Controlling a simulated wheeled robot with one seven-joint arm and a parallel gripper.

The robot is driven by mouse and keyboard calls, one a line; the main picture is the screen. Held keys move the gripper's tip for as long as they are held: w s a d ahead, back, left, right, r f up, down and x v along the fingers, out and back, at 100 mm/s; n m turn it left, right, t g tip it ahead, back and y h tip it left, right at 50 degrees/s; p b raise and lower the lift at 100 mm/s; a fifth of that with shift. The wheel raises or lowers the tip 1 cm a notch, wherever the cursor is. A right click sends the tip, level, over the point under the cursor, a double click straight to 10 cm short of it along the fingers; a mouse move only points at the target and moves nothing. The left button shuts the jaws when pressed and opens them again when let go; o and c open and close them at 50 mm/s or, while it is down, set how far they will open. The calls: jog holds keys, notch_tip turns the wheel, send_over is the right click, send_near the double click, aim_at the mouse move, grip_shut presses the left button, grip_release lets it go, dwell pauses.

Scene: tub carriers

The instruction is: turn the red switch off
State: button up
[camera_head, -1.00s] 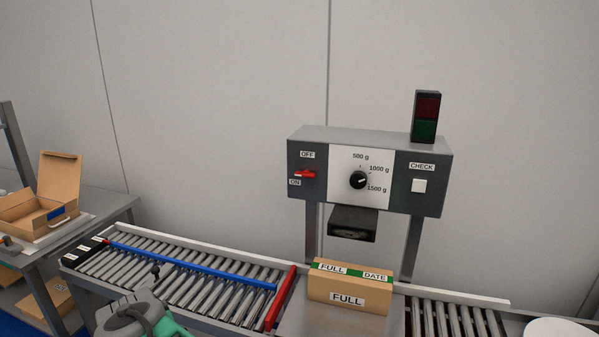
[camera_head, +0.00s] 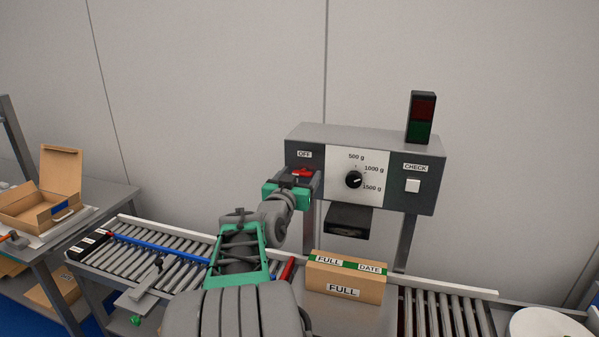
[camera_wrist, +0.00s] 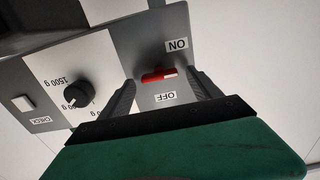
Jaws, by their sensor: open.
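The red switch (camera_head: 302,173) is on the left of the grey control box (camera_head: 430,195), below the OFF label (camera_head: 304,154). In the wrist view, which is upside down, the red lever (camera_wrist: 158,76) lies across the panel between the ON label (camera_wrist: 176,45) and the OFF label (camera_wrist: 165,97). I cannot tell for sure which setting it is in. My gripper (camera_head: 293,181) is open in front of the switch. In the wrist view its two dark fingers (camera_wrist: 159,82) stand on either side of the lever, with gaps. The ON label is hidden in the head view.
A dial (camera_head: 354,180) and white CHECK button (camera_head: 412,186) are right of the switch. A dark block (camera_head: 348,219) hangs beneath the box. A carton marked FULL (camera_head: 345,277) stands on the conveyor below. An open carton (camera_head: 45,205) is on the left table.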

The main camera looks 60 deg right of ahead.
jog(key=shift+c, duration=0.3)
jog(key=c, duration=1.3)
jog(key=shift+f, duration=0.1)
